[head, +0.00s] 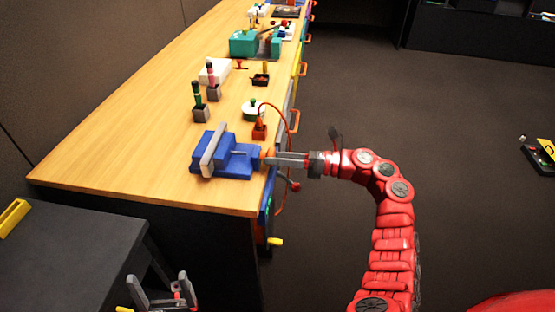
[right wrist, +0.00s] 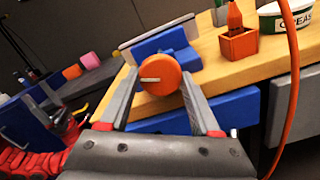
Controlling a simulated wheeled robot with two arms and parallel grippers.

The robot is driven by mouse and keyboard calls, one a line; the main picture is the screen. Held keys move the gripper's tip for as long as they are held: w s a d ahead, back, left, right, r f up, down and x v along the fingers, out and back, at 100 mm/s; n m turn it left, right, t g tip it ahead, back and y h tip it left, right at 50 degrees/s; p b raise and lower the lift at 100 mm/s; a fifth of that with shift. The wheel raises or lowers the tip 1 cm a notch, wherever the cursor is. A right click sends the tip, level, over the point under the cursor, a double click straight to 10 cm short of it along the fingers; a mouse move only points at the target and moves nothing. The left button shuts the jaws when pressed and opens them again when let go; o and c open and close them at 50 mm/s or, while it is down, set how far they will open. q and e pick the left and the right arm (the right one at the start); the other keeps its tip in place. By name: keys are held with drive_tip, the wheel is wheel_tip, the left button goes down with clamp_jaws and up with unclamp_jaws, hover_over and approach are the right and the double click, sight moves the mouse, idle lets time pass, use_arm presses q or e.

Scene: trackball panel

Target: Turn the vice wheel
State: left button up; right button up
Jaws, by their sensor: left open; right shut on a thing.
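A blue vice (head: 226,156) with a grey jaw plate sits on the near end of the wooden bench; it also shows in the right wrist view (right wrist: 165,43). Its orange wheel (right wrist: 160,77) faces the bench's right edge and is mostly hidden in the head view (head: 267,153). My right gripper (head: 270,158) reaches in from the right. In the right wrist view, its two grey fingers (right wrist: 158,95) stand on either side of the wheel and are shut on it. My left gripper (head: 161,296) is open and empty at the lower left, low beside the dark table.
An orange block holder (head: 259,130) and a grease tub (head: 253,110) stand just behind the vice. Holders with green-handled tools (head: 199,104) stand farther left. An orange cable (right wrist: 292,90) hangs over the bench edge near my right arm. The floor to the right is mostly clear.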

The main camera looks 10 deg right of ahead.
drive_tip(key=shift+m, duration=0.6)
drive_tip(key=o, duration=1.3)
drive_tip(key=shift+o, duration=0.2)
